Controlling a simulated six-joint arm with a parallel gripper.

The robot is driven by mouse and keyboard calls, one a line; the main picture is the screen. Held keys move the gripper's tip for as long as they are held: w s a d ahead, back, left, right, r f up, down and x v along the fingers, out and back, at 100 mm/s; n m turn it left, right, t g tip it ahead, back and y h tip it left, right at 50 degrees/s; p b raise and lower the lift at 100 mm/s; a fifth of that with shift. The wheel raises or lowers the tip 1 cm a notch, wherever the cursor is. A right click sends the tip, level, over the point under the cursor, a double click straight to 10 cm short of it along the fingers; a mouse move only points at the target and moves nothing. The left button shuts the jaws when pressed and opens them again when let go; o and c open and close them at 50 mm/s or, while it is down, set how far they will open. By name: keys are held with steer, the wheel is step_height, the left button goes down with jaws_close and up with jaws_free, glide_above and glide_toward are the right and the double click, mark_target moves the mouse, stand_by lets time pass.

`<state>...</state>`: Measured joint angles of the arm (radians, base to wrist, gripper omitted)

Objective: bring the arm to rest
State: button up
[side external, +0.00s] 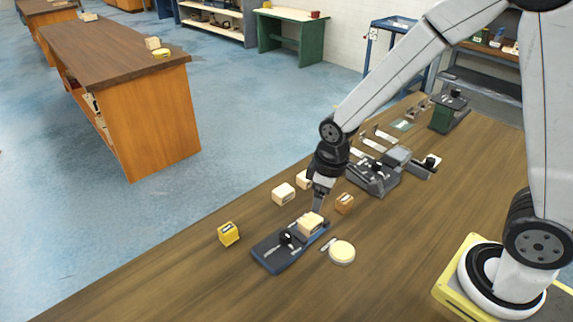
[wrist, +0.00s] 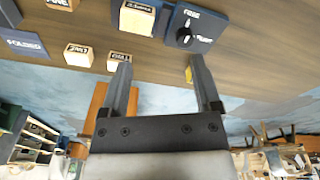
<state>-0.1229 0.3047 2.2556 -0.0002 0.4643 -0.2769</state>
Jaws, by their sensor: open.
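My gripper (side external: 318,205) points down over the wooden table, its tips close to a pale wooden block (side external: 311,223) on a dark blue fixture (side external: 272,256). In the wrist view, my gripper (wrist: 160,62) shows two parted fingers with nothing between them. In that view, the pale block (wrist: 137,18) and the blue fixture (wrist: 191,27) with its black knob lie beyond the fingertips. I cannot tell the exact gap between the tips and the block.
Two pale blocks (side external: 283,194) (side external: 303,180), a brown block (side external: 345,203), a yellow block (side external: 229,233) and a round pale-yellow disc (side external: 342,252) lie around the fixture. A grey machine (side external: 375,175) stands behind. The table's front left is clear.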

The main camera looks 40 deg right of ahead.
steer(key=s+d+r+m+t, duration=0.1)
steer(key=s+d+r+m, duration=0.1)
steer(key=s+d+m, duration=0.2)
steer(key=s, duration=0.3)
steer(key=shift+d+r+m, duration=0.2)
steer(key=shift+r+m, duration=0.1)
